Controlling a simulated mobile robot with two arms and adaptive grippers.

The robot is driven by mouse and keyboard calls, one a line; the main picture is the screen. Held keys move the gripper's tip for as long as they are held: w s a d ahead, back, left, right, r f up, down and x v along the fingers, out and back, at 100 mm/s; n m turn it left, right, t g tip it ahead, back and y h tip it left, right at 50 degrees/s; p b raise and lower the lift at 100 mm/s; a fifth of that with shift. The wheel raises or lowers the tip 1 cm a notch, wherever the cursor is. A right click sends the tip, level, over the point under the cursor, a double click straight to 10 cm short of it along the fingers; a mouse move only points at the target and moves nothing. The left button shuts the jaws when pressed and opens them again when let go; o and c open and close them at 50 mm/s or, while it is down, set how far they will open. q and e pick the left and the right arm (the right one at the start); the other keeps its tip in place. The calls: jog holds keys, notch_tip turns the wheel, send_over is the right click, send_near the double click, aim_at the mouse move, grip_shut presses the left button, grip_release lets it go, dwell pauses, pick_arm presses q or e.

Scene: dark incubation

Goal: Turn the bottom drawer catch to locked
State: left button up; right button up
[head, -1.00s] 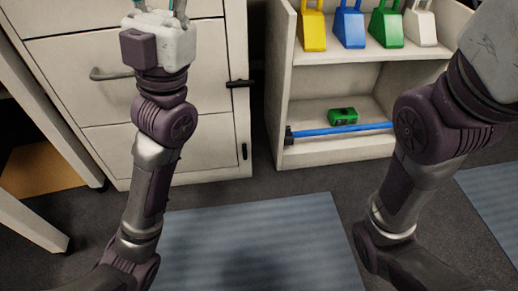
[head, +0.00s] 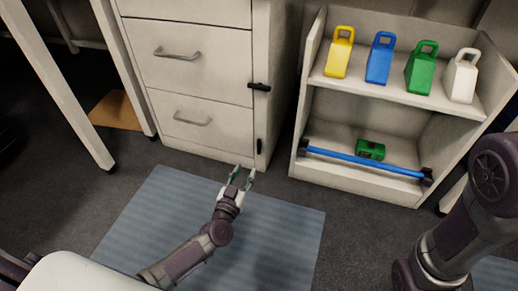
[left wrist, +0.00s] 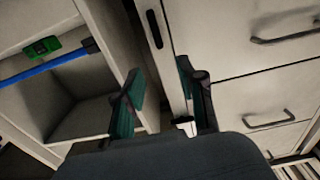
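The pale drawer cabinet (head: 190,90) stands in the upper left middle of the head view. Its bottom drawer (head: 203,128) is shut. The bottom drawer catch (head: 259,146) is a small dark bar on the cabinet's right edge, standing upright. My left gripper (head: 241,178) is open and empty, low in front of the cabinet and a little below that catch, apart from it. In the left wrist view its two fingers (left wrist: 160,100) are spread, with a dark catch (left wrist: 153,28) beyond them; I cannot tell which catch. My right gripper is out of view.
An upper catch (head: 259,86) lies crosswise on the cabinet edge. To the right, a shelf unit (head: 365,102) holds yellow, blue, green and white containers, with a blue bar (head: 365,159) and green box (head: 370,149) below. A blue-grey mat (head: 140,215) covers the open floor.

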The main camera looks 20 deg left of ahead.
aim_at(258, 144)
pick_arm(q)
jog(key=w+b, duration=0.2)
jog(key=w, duration=0.1)
jog(key=w+b, duration=0.2)
jog(key=w, duration=0.2)
jog(key=w+b, duration=0.2)
jog(key=w, duration=0.2)
jog(key=shift+w+d+f, duration=0.1)
jog(key=shift+d, duration=0.15)
jog(key=shift+w, duration=0.5)
grip_shut()
